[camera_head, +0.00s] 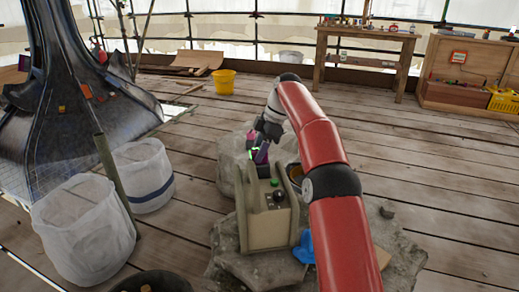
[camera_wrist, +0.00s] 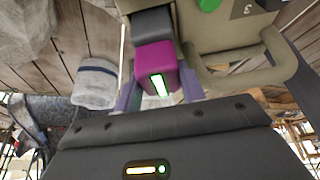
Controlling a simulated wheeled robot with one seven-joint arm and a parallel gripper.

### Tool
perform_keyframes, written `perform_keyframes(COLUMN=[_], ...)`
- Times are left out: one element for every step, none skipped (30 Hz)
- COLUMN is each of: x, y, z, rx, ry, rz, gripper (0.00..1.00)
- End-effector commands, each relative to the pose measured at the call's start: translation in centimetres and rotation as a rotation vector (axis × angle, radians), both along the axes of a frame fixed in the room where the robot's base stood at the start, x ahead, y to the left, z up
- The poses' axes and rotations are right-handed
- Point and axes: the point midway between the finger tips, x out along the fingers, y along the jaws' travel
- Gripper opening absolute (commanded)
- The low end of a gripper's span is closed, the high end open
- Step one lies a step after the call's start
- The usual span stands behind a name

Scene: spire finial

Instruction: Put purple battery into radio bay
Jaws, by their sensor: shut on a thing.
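The purple battery (camera_wrist: 156,62) is held between the fingers of my gripper (camera_wrist: 162,95) in the wrist view. It has a dark grey end and a lit green-white strip. In the head view my gripper (camera_head: 262,143) is at the top of the radio, shut on the battery (camera_head: 261,156). The radio (camera_head: 268,225) is a beige box standing on a stone slab, with a green button and a dark knob. In the wrist view the battery's grey end is against or just over the radio body (camera_wrist: 215,35). The bay opening is hidden, so I cannot tell whether the battery is inside it.
The rough stone slab (camera_head: 225,268) supports the radio, with a blue cloth (camera_head: 305,246) beside it. White sacks (camera_head: 85,232) stand at left. A yellow bucket (camera_head: 223,82), a wooden workbench (camera_head: 365,62) and a crate (camera_head: 470,70) are farther back. Plank floor between them is mostly clear.

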Motion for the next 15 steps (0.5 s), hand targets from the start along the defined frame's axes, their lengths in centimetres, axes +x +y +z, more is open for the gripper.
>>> perform_keyframes(x=[0.0, 0.0, 0.0, 0.0, 0.0, 0.0, 0.0, 0.0, 0.0, 0.0, 0.0, 0.0, 0.0, 0.0, 0.0], y=[0.0, 0.0, 0.0, 0.0, 0.0, 0.0, 0.0, 0.0, 0.0, 0.0, 0.0, 0.0, 0.0, 0.0, 0.0], z=[-0.2, -0.2, -0.3, -0.4, -0.5, -0.6, -0.7, -0.7, -0.8, -0.9, -1.0, -1.1, -1.1, -1.2, -1.3], rx=[0.000, 0.000, 0.000, 0.000, 0.000, 0.000, 0.000, 0.000, 0.000, 0.000, 0.000, 0.000, 0.000, 0.000, 0.000], ry=[-0.001, -0.001, -0.001, -0.001, -0.001, -0.001, -0.001, -0.001, -0.001, -0.001, -0.001, -0.001, -0.002, -0.002, -0.002], rz=[0.000, 0.000, 0.000, 0.000, 0.000, 0.000, 0.000, 0.000, 0.000, 0.000, 0.000, 0.000, -0.001, -0.001, -0.001], gripper=[0.00, 0.00, 0.00, 0.00, 0.00, 0.00, 0.00, 0.00, 0.00, 0.00, 0.00, 0.00, 0.00, 0.00, 0.00])
